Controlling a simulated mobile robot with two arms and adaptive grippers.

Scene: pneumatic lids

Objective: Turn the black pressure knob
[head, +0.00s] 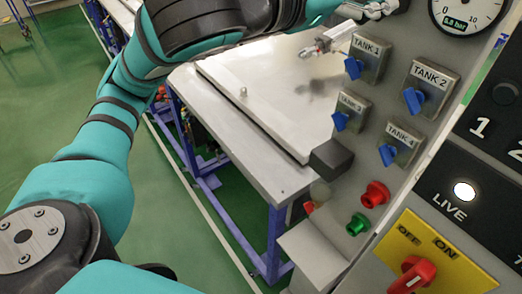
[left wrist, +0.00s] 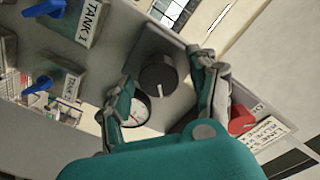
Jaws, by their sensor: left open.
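The black pressure knob (left wrist: 158,75), round with a pale pointer mark, sits on a dark grey plate (left wrist: 150,45) on the panel in the left wrist view. My left gripper (left wrist: 161,100) is open, with one finger on each side of the knob in that view. No contact is visible, and the gap in depth is hard to tell. A round pressure gauge (left wrist: 136,112) is partly covered by the left finger. In the head view my left arm reaches to the top edge, and the gauge (head: 466,8) shows at the top right. My right gripper is not in view.
The panel carries blue tank valve handles (head: 411,101), a red button (head: 375,195), a green button (head: 357,224) and a red switch (head: 412,274) on a yellow plate. A red knob (left wrist: 241,119) lies close to the right finger. A pale table (head: 215,107) stands behind.

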